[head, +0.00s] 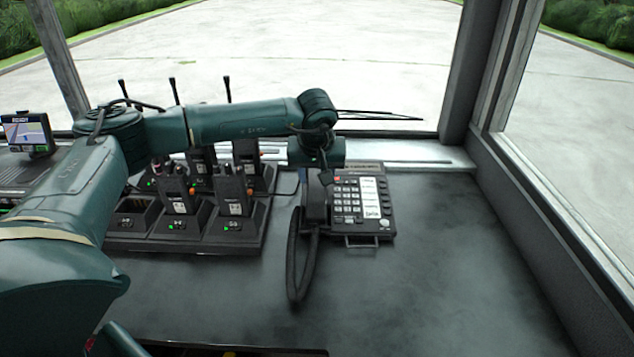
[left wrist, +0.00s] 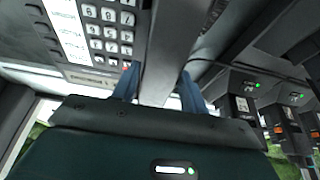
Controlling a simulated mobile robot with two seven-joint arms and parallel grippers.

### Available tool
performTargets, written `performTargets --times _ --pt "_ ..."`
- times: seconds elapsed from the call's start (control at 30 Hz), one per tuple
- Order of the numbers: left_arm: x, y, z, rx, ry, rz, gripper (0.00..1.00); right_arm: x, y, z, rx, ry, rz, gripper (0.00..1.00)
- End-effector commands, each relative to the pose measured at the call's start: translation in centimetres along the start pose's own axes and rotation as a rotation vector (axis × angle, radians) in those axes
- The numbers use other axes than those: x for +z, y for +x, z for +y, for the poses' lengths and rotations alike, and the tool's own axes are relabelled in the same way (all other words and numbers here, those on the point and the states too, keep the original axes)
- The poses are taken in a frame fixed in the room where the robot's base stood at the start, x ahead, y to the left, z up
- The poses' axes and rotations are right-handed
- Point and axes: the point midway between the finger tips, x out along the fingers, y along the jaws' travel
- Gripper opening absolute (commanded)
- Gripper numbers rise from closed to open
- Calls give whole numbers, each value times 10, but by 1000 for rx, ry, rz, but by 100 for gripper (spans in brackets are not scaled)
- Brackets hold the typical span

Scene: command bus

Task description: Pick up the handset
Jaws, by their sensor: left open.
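The black handset (head: 316,203) lies on the left side of the desk phone (head: 370,229), which has a keypad and a white label strip. My left gripper (head: 323,176) is over the far end of the handset. In the left wrist view the handset (left wrist: 166,52) runs between the two blue fingertips of my left gripper (left wrist: 159,84), which are open, one on each side of it. I cannot tell whether either finger touches it. The keypad (left wrist: 110,28) shows beside the left finger. My right gripper is not in view.
A charging rack (head: 232,246) with several handheld radios stands just left of the phone. A coiled cord (head: 293,265) hangs at the handset's near end. A small screen (head: 27,132) is at far left. The counter (head: 430,290) is clear at front and right, with window frames beyond.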

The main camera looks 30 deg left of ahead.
Motion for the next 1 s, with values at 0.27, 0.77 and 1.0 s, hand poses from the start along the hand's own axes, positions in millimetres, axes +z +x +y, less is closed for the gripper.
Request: performTargets --times 0.27,0.77,1.0 --pt "0 19 0 0 0 0 44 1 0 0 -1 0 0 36" --pt "0 18 0 1 0 0 14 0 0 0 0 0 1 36" --pt "-1 18 0 2 -1 1 11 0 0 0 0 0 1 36"
